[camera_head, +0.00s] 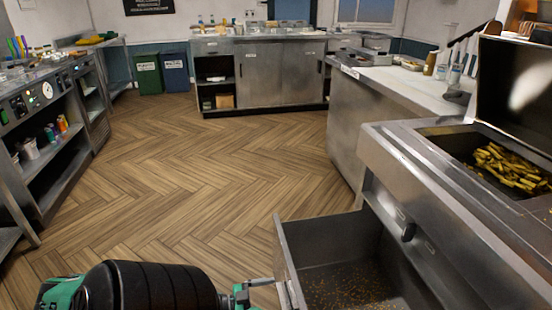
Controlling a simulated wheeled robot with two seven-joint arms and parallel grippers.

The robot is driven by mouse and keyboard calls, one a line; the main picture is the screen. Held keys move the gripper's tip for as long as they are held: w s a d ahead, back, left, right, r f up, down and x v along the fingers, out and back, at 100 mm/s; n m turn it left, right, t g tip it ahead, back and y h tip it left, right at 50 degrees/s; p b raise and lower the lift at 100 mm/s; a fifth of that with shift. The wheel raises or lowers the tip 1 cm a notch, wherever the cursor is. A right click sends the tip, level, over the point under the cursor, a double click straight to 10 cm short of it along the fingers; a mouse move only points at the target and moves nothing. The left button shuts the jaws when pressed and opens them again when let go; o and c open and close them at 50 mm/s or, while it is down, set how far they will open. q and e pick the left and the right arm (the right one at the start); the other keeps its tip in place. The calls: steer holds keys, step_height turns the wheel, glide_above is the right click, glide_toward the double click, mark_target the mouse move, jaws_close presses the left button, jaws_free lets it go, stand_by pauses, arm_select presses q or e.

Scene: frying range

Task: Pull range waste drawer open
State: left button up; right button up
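The range waste drawer (291,258) is a grey metal box standing out from the frying range (455,215) at the lower right. It is pulled open, and brown crumbs lie on its floor. My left arm, black and green, comes in along the bottom edge. Its gripper (262,284) is at the outer face of the drawer front, by a small pale metal part that may be the handle. The picture's bottom edge cuts off most of the gripper, so its hold is unclear. My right gripper is not in view.
Fries (510,168) lie in the range's top well beside a raised dark lid (515,95). A steel counter (395,85) stands behind the range. Shelving (50,130) lines the left. The wooden floor (180,185) between is clear.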

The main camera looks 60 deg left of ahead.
arm_select(q)
steer(key=v, duration=1.1)
steer(key=shift+s+p, duration=0.25)
steer(key=shift+p, duration=0.2)
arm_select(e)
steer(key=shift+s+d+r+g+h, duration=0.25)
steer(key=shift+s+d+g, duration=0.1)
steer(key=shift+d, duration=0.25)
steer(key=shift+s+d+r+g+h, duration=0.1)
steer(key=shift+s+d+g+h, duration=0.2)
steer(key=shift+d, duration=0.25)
arm_select(q)
steer(key=shift+a, duration=0.1)
